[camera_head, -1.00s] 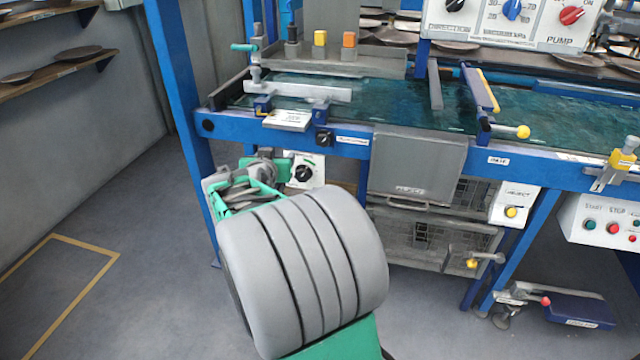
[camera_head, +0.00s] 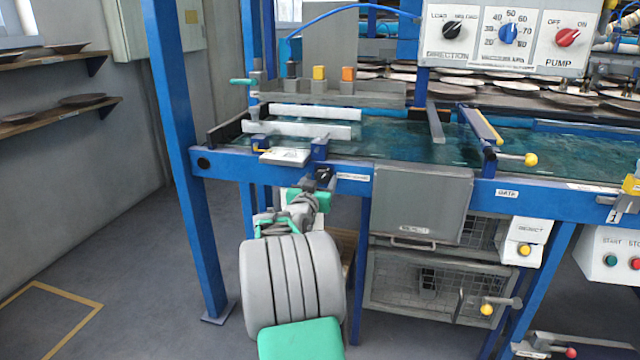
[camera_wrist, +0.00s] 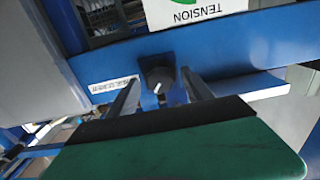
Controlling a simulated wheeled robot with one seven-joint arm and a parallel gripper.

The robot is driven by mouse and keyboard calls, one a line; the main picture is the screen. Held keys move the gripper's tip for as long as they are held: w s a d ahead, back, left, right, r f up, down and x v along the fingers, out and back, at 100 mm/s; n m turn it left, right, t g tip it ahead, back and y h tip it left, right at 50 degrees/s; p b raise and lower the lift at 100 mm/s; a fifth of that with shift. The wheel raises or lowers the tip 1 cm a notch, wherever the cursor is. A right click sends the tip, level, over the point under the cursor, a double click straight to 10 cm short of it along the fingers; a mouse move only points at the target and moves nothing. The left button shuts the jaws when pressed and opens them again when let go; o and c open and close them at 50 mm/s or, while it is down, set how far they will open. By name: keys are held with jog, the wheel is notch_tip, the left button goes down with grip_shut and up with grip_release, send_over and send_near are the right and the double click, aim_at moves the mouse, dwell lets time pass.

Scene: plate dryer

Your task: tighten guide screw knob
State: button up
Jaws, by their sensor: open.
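A black knob (camera_head: 323,174) with a pale pointer line sits on the front of the blue rail, beside a small white label. In the wrist view the knob (camera_wrist: 158,75) is near the middle, with the same label to its left. My gripper (camera_wrist: 161,84) is open, one finger on each side of the knob and apart from it in the picture. Whether the tips reach past the knob's face is hard to tell. In the head view my gripper (camera_head: 318,186) is just below and in front of the knob, partly covering it.
A white panel marked TENSION (camera_wrist: 195,12) is close by in the wrist view. White guide bars (camera_head: 310,130) lie above the rail. A grey chute (camera_head: 422,205) hangs to the right, and a blue post (camera_head: 178,150) stands to the left. The floor at left is clear.

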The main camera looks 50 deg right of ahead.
grip_shut()
dwell(0.5)
jog(key=shift+n, duration=0.3)
jog(key=n+p, duration=0.2)
jog(key=n, duration=0.2)
jog(key=n+p, duration=0.3)
jog(key=n, duration=0.2)
jog(key=shift+n, duration=0.3)
jog(key=n+p, duration=0.3)
jog(key=n, duration=0.1)
jog(key=shift+r+n, duration=0.1)
jog(key=shift+n, duration=0.2)
jog(key=n+p, duration=0.3)
jog(key=n, duration=0.1)
jog(key=shift+n+p, duration=0.3)
jog(key=shift+n, duration=0.1)
jog(key=shift+a+f, duration=0.1)
jog(key=shift+f, duration=0.1)
